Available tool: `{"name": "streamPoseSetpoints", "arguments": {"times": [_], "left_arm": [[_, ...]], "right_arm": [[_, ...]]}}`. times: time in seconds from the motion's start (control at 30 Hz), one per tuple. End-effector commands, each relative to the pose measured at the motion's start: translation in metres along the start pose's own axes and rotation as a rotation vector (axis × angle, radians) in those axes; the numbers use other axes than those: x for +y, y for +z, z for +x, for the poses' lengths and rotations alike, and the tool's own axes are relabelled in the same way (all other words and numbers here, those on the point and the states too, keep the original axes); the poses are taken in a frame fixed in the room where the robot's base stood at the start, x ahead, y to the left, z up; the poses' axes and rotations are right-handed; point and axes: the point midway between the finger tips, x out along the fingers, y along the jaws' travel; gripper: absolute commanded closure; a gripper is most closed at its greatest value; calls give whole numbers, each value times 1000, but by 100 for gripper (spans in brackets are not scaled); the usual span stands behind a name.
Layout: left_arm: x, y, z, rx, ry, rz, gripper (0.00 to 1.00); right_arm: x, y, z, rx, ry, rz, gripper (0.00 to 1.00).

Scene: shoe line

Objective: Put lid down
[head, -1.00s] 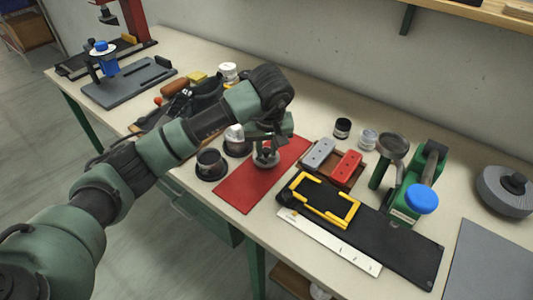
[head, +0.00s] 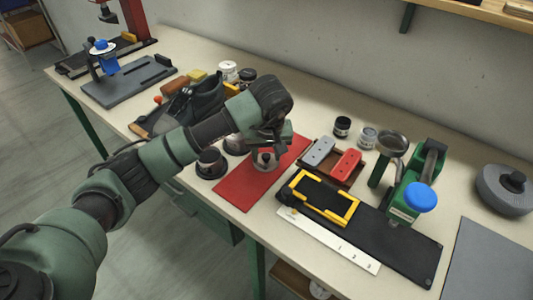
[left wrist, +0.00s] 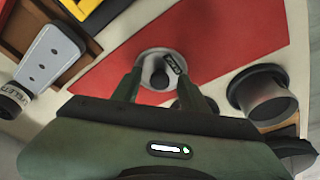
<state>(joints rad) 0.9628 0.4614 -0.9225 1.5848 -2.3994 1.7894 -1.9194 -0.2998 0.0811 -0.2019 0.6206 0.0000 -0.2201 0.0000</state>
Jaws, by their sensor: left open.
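The lid (head: 265,160), a grey round disc with a raised knob, lies on the red mat (head: 240,190). In the left wrist view the lid (left wrist: 157,68) lies flat on the mat (left wrist: 220,40), just beyond my fingertips. My left gripper (head: 268,146) is above the lid, pointing down. In the left wrist view its two fingers (left wrist: 162,88) are spread apart with nothing held between them. The arm partly hides the gripper in the head view. My right gripper does not show.
Dark cups (head: 211,163) stand left of the mat, and a shoe (head: 195,100) is behind them. A wooden tray with a grey and a red block (head: 346,164) is to the right, near a yellow frame (head: 318,198) on a black board. The mat's front part is clear.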

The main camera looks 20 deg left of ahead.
Motion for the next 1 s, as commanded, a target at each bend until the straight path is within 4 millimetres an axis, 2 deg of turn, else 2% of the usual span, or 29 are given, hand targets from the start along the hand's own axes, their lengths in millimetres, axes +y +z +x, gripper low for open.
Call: {"name": "streamPoseSetpoints", "arguments": {"times": [0.17, 0.4, 0.6, 0.8, 1.0], "left_arm": [[0, -2, -24, 5, 3, 0, 56], [1, -2, -77, 6, 3, 1, 56], [0, -2, -110, 4, 1, -1, 56], [0, -1, -121, 1, 0, 0, 56], [0, 0, -122, 0, 0, -1, 56]], "right_arm": [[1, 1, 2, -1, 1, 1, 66], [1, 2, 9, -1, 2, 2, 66], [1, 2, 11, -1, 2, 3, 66], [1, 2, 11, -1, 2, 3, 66], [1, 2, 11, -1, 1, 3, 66]]}}
